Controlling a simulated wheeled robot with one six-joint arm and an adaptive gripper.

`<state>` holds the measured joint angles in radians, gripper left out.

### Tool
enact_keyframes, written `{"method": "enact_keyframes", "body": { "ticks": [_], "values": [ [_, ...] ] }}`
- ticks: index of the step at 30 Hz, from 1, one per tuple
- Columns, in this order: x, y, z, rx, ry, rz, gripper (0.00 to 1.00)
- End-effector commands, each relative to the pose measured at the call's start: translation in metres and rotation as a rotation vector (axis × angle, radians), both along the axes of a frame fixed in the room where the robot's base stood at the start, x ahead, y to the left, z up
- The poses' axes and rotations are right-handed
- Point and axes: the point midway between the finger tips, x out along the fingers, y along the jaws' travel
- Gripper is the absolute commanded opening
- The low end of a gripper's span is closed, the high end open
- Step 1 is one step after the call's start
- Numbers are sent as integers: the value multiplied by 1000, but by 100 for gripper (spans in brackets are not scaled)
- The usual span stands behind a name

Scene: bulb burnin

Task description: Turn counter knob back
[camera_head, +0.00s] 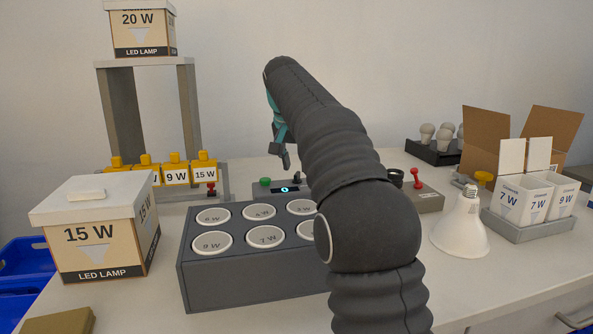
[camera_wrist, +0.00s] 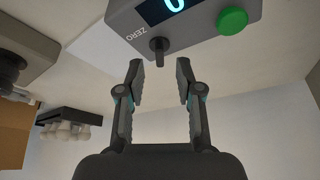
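The counter (camera_head: 268,193) is a grey box with a lit display, standing behind the socket block. In the wrist view the counter (camera_wrist: 205,32) fills the top, with a green button (camera_wrist: 232,20) and a display reading 0, partly cut off. Its black knob (camera_wrist: 158,47) is a small lever beside the word ZERO; in the head view the knob (camera_head: 297,179) is by the display. My gripper (camera_wrist: 160,70) is open and empty, with the knob ahead of and between its fingertips, no contact visible. In the head view my gripper (camera_head: 284,158) is above the counter, partly hidden by my arm.
The dark socket block (camera_head: 250,285) with wattage-marked round sockets stands in front. A 15 W box (camera_head: 85,235) is at left. A grey device with a red lever (camera_head: 417,180), a white bulb (camera_head: 461,228) and a tray of 7 W and 9 W cartons (camera_head: 530,232) are at right.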

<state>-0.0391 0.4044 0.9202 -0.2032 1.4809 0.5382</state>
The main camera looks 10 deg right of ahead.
Motion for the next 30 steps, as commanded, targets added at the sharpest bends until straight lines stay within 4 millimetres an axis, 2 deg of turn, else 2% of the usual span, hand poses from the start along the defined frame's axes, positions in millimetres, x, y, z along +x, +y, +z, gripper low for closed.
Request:
{"method": "enact_keyframes", "body": {
  "ticks": [6, 18, 22, 23, 30],
  "values": [
    [8, -5, -22, 0, 1, 0, 35],
    [10, -6, -28, 0, -1, 0, 35],
    [10, -6, -28, 0, -1, 0, 3],
    [10, -6, -28, 0, -1, 0, 0],
    [10, -6, -27, -1, -1, 3, 0]
  ]
}}
